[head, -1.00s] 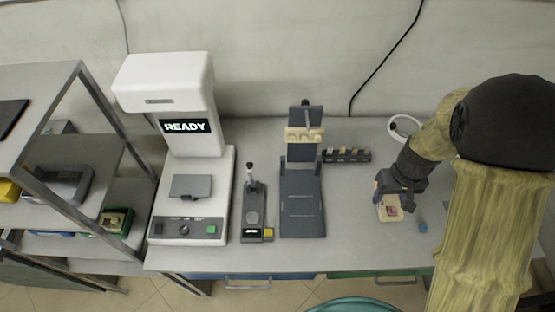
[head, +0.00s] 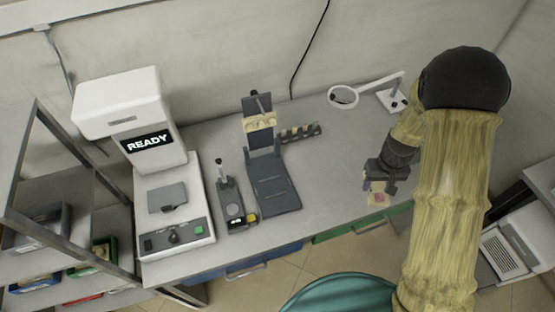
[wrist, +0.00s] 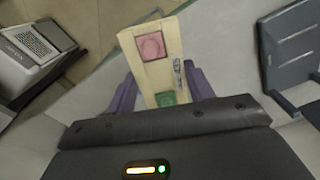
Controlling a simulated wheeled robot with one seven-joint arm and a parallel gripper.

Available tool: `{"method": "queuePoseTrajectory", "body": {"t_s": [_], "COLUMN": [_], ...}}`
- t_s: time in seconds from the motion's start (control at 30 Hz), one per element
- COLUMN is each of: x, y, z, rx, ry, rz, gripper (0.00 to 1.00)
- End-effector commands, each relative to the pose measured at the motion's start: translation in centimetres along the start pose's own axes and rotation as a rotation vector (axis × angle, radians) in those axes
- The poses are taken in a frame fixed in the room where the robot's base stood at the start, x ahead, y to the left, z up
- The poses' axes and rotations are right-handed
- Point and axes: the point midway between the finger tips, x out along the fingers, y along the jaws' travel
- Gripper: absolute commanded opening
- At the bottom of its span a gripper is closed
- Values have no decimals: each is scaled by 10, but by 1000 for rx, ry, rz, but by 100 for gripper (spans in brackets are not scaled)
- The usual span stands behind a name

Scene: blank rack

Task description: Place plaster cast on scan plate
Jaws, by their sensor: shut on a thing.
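My gripper (head: 380,185) is shut on a flat cream piece (head: 377,199) at the right side of the bench. In the wrist view the cream piece (wrist: 158,68) has a pink square, a green square and a small metal part, between purple fingers. I cannot tell whether it is the plaster cast. A cream, bumpy, cast-like piece (head: 261,122) sits on a dark upright stand (head: 272,185). At the left, the white scanner (head: 148,165) reads READY, with a grey plate (head: 167,197) on its base, bare of any object.
A small dark device (head: 234,207) stands between the scanner and the dark stand. A rack of small blocks (head: 299,133) lies behind. A ring magnifier (head: 343,97) is at the back right. Shelves (head: 75,190) stand left. Bench between stand and gripper is clear.

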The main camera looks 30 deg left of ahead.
Motion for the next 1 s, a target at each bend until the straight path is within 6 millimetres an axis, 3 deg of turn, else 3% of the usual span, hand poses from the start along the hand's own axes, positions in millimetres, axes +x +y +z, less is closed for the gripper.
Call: {"method": "queuePoseTrajectory", "body": {"t_s": [0.3,0.5,0.63,1.0], "x": [45,84,114,179], "y": [92,136,155,177], "z": [33,60,73,92], "rx": [245,376,437,514], "ry": [-3,-3,-1,1], "rz": [-2,-4,-5,-6], "gripper": [21,21,21,21]}}
